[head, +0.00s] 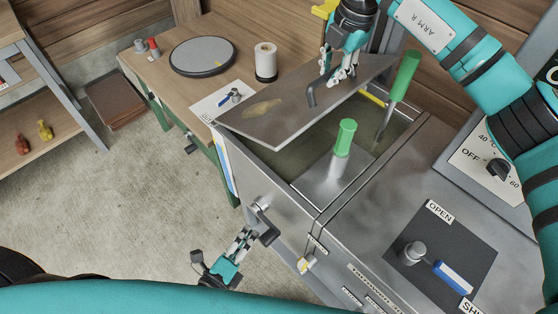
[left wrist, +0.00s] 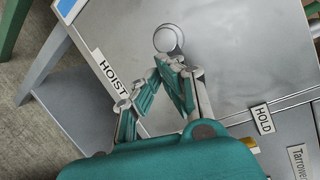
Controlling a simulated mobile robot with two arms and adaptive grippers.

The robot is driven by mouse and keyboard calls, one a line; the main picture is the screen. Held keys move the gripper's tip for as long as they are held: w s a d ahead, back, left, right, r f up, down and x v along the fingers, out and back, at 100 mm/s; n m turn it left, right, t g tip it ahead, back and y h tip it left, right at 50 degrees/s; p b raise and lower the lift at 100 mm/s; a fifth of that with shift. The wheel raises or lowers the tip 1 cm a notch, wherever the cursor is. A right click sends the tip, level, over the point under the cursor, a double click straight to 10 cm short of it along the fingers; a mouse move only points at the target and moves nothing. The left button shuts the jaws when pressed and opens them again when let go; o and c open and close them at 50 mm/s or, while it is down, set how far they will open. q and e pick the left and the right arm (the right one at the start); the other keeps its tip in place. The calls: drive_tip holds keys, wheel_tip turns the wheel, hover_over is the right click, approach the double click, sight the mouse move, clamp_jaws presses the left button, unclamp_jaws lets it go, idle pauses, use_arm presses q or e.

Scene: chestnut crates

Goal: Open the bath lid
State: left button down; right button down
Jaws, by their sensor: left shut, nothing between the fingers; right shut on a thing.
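The bath lid (head: 285,115) is a grey metal plate, raised and tilted above the bath (head: 330,215), which shows open beneath it. My right gripper (head: 338,80) is shut on the lid's dark bar handle (head: 312,96); its fingers hide part of the bar. My left gripper (head: 248,233) is shut and empty, low in front of the bath beside a crank (head: 264,213). In the left wrist view its closed fingers (left wrist: 172,62) are just below the crank's round knob (left wrist: 168,39), near the HOIST label (left wrist: 111,72). I cannot tell whether they touch.
Two green-handled tools (head: 344,138) (head: 405,75) stand in the bath. A wooden bench (head: 150,80) at the left bears a grey disc (head: 203,57) and a white roll (head: 266,62). A panel with an OPEN label (head: 440,211) and blue lever (head: 454,277) lies right.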

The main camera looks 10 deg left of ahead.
sight(284, 188)
use_arm(q)
drive_tip(key=s+d+r+m+t+h, duration=0.1)
drive_tip(key=d+r+m+h, duration=0.1)
drive_tip(key=r+m, duration=0.55)
drive_tip(key=s+d+r+m+t+h, duration=0.1)
drive_tip(key=d+r+m+h, duration=0.2)
drive_tip(key=r, duration=0.8)
use_arm(e)
drive_tip(key=shift+a+f, duration=0.1)
drive_tip(key=shift+a, duration=0.05)
use_arm(q)
drive_tip(key=shift+m, duration=0.65)
drive_tip(key=x, duration=0.6)
drive_tip(key=a+x, duration=0.1)
drive_tip(key=x, duration=0.1)
drive_tip(key=shift+w+d+r, duration=0.1)
drive_tip(key=shift+w, duration=0.6)
drive_tip(key=r, duration=0.2)
drive_tip(key=a, duration=0.1)
drive_tip(key=shift+w+r, duration=0.4)
drive_tip(key=shift+w+a+r, duration=0.1)
drive_tip(key=shift+r, duration=0.25)
